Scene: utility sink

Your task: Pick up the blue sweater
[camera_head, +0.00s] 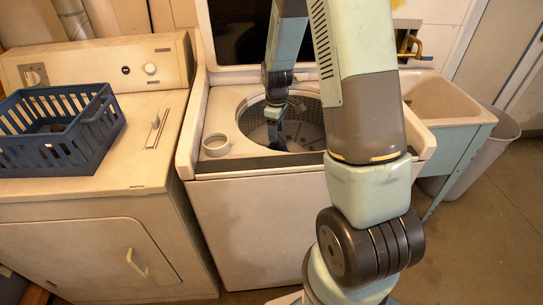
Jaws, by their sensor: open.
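My arm reaches over the open top-loading washer (262,215). My gripper (277,138) points down inside the metal drum (308,128), towards its left front part. Its jaws are open, but the fingertips are small and dark at this distance. A small dark blue patch shows at the gripper's end. I cannot tell whether it is the fingers or part of the blue sweater. No sweater can be clearly made out. The drum floor is mostly hidden by the front rim and my arm.
A blue plastic basket (88,142) with a small dark item inside stands on the dryer (85,215) at left. A utility sink (440,98) and a grey bin (470,160) are at right. The floor at right is clear.

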